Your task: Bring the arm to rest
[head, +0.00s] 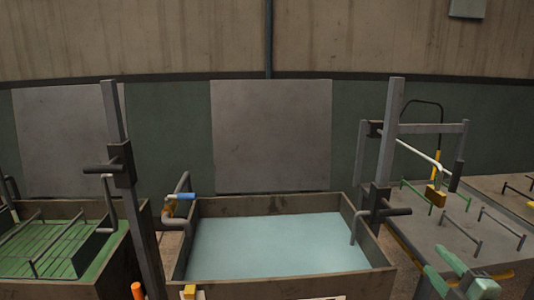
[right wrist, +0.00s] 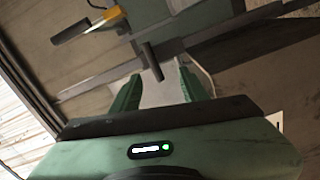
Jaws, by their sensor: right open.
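My right gripper (head: 435,260) shows at the lower right of the head view, with its pale green fingers pointing up and left over the near part of the grey rack table. In the right wrist view its two green fingers (right wrist: 158,72) stand apart with nothing held between them. A dark bar end and a grey post show beyond the fingertips; I cannot tell how far off they are. My left gripper is in no view.
A tank of pale blue liquid (head: 270,243) stands in the middle, between two upright posts (head: 387,140). A green rack bin (head: 90,265) is at the left.

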